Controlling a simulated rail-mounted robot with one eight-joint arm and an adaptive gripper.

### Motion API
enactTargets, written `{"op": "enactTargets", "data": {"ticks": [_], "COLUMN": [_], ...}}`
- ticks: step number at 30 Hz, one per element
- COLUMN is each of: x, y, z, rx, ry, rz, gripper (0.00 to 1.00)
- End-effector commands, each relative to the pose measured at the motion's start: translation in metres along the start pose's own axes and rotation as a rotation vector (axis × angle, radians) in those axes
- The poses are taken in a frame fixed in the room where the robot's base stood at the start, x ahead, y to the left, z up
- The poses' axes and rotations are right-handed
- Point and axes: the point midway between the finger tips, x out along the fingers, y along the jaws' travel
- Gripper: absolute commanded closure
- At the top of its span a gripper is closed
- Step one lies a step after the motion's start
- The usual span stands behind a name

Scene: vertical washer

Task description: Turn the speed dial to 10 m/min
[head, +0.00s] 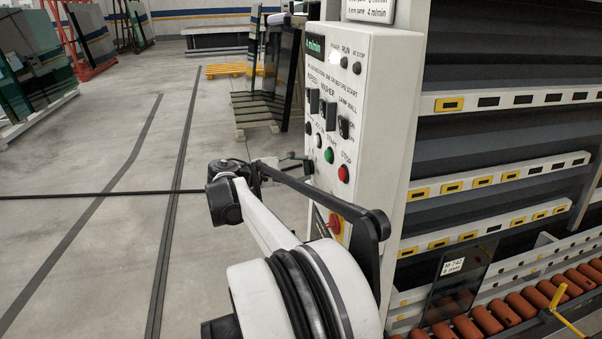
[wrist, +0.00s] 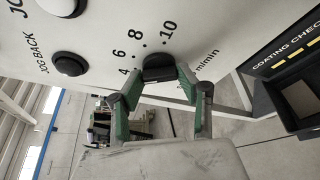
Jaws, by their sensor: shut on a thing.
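The black speed dial (wrist: 158,68) sits on the white control panel in the wrist view, with the printed marks 4, 6, 8 and 10 above it and "m/min" beside it. My gripper (wrist: 160,78) has its two green-padded fingers on either side of the dial and is shut on it. The dial's pointer is too hidden to read. In the head view my gripper (head: 290,160) reaches the lower left of the control panel (head: 376,110), and the dial cannot be made out there. A small green display (head: 314,45) on the panel appears to read 4 m/min.
A black jog-back button (wrist: 69,64) is left of the dial in the wrist view. A green start button (head: 329,156), a red stop button (head: 344,173) and a red emergency knob (head: 334,224) are near my arm. Open floor (head: 120,230) lies left.

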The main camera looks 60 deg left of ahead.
Motion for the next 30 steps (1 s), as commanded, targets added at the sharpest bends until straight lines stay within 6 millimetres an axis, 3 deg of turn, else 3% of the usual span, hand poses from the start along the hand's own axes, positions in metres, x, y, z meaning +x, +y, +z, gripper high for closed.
{"op": "enactTargets", "data": {"ticks": [30], "x": [0.0017], "y": [-0.0084], "z": [-0.0042], "rx": [0.871], "ry": [-0.001], "rz": [0.361], "gripper": [0.91]}}
